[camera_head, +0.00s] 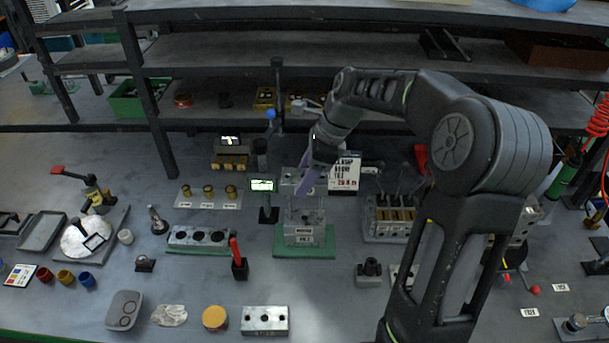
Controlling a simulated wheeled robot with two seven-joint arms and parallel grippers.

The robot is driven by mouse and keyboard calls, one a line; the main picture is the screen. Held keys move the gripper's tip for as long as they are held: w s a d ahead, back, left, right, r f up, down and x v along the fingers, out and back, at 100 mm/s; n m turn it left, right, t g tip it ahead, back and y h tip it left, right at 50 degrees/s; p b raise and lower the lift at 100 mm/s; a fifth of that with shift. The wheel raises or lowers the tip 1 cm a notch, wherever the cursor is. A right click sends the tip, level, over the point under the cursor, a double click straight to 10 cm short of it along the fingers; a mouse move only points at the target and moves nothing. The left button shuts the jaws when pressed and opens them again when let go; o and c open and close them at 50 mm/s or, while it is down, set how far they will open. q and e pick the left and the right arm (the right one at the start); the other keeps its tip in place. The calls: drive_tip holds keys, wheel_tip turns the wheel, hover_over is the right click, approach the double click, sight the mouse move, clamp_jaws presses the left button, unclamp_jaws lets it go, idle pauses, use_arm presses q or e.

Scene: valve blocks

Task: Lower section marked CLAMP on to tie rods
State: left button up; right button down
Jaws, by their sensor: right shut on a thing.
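My right gripper (314,176) reaches down from the upper right to the top of a grey metal valve stack. It is shut on a grey section (291,183) there, mostly hidden behind the gripper and its lavender finger. I cannot read a CLAMP mark on it. Below, a grey block with small labels (304,238) sits on a green base (284,245). Upright tie rods cannot be told apart clearly, nor whether the held section touches the stack. My left gripper is not in view.
A small lit display (262,185) stands close left of the stack, and a white sign (345,174) stands behind right. A lever valve bank (392,220) is to the right. A red-handled tool (238,262) stands front left.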

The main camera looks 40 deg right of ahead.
sight(299, 217)
drive_tip(key=shift+r, duration=0.1)
idle(0.3)
idle(0.5)
drive_tip(key=shift+f, duration=0.4)
drive_tip(key=shift+f+b, duration=2.9)
drive_tip(key=shift+f, duration=2.25)
drive_tip(key=shift+c, duration=2.4)
unclamp_jaws()
drive_tip(key=shift+f, duration=0.1)
drive_tip(key=shift+b+v, duration=0.35)
drive_tip(key=shift+v, duration=3.6)
